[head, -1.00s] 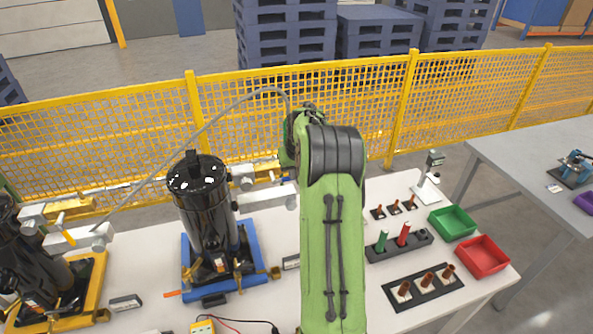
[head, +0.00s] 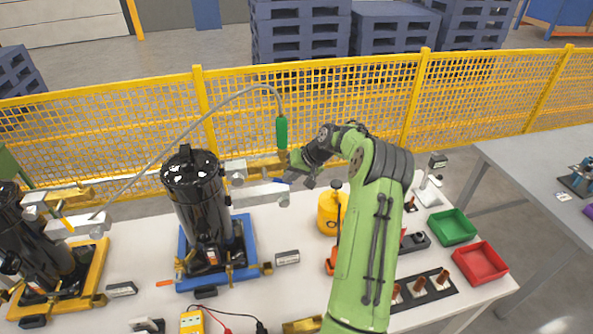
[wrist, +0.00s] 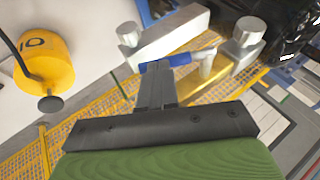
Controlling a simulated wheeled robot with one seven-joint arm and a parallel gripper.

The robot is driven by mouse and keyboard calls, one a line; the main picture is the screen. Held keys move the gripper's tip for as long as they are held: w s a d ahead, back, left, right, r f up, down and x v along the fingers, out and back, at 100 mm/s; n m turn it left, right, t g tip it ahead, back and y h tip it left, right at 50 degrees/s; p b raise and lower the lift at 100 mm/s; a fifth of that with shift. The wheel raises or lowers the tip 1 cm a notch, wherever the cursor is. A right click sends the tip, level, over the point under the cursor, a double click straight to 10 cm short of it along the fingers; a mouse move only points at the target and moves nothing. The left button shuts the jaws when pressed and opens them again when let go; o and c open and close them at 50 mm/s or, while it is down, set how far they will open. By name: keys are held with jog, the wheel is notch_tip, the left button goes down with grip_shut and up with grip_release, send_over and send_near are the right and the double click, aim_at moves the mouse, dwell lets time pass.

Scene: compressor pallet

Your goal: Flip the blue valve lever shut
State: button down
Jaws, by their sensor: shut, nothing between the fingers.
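The blue valve lever (wrist: 182,59) shows in the wrist view just beyond my fingertips, beside a pale metal fitting (wrist: 207,66). In the head view only a small blue patch of the lever (head: 283,181) shows, at the right end of the pipework on the black compressor tank (head: 198,200). My gripper (wrist: 155,72) is shut and empty, and its closed fingers overlap the lever's left part in the wrist view. I cannot tell whether they touch it. In the head view my gripper (head: 292,177) is beside the pipe end, partly hidden by my wrist.
A yellow cylinder (head: 327,213) stands on the bench right of the tank. It also shows in the wrist view (wrist: 47,62). A green handle (head: 281,132) hangs from a cable above the pipework. Green (head: 452,226) and red (head: 481,263) trays lie at the right.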

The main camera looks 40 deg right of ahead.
jog(key=shift+w+a+f+m+t+y+b, duration=0.15)
jog(key=shift+w+a+f+t+y+b, duration=0.15)
jog(key=shift+a+f+t+y+b, duration=0.55)
jog(key=shift+w+a+f+m+y+b, duration=0.2)
jog(key=shift+w+f+y+b, duration=0.25)
jog(key=shift+f, duration=0.85)
jog(key=shift+w+a+f+m+t+y+b, duration=0.15)
jog(key=shift+a+f+t+y+b, duration=0.45)
jog(key=shift+f, duration=0.45)
jog(key=shift+d, duration=0.1)
